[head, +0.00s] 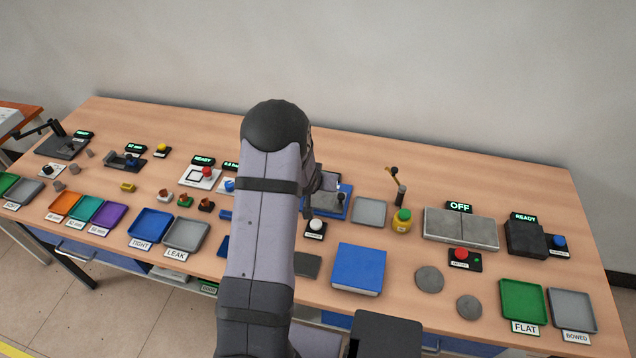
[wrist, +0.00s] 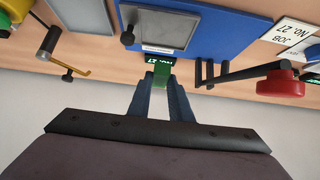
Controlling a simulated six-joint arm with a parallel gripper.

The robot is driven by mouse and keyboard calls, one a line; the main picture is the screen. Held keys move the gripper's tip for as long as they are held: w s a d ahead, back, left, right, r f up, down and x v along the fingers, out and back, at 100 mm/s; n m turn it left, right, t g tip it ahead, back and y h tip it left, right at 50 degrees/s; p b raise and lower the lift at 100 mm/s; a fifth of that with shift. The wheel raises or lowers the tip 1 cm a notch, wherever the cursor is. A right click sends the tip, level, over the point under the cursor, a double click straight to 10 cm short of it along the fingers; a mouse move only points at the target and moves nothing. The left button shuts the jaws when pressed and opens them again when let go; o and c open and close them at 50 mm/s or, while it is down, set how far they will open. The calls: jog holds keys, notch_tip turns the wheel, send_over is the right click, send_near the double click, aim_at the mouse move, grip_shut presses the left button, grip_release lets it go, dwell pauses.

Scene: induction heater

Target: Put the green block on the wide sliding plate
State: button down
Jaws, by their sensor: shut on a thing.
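My gripper (wrist: 161,76) is shut on the green block (wrist: 161,73), of which a small part shows between the fingertips in the wrist view. A blue base (wrist: 225,32) with a grey plate (wrist: 163,27) set in it lies just beyond the fingertips. I cannot tell surely whether this is the wide sliding plate. In the head view the blue base (head: 345,210) shows in part to the right of my arm. My arm hides the fingertips and the green block there. I cannot tell whether the block touches anything.
A lever with a red knob (wrist: 281,84) lies right of the fingertips in the wrist view. A dark knob (wrist: 127,37) stands at the plate's left. In the head view, a loose grey plate (head: 369,211), a yellow-green container (head: 402,222) and a blue box (head: 358,268) are nearby.

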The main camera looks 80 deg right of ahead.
jog(key=shift+f, duration=0.1)
jog(key=shift+f+b, duration=2.55)
jog(key=shift+f, duration=0.7)
jog(key=shift+f+b, duration=0.5)
jog(key=shift+f, duration=0.1)
jog(key=c, duration=1.5)
grip_release()
jog(key=shift+c, duration=0.2)
jog(key=shift+a, duration=0.15)
jog(key=b+v, duration=0.1)
jog(key=v, duration=0.6)
jog(key=shift+b, duration=0.3)
jog(key=shift+r, duration=0.15)
jog(key=shift+w, duration=0.1)
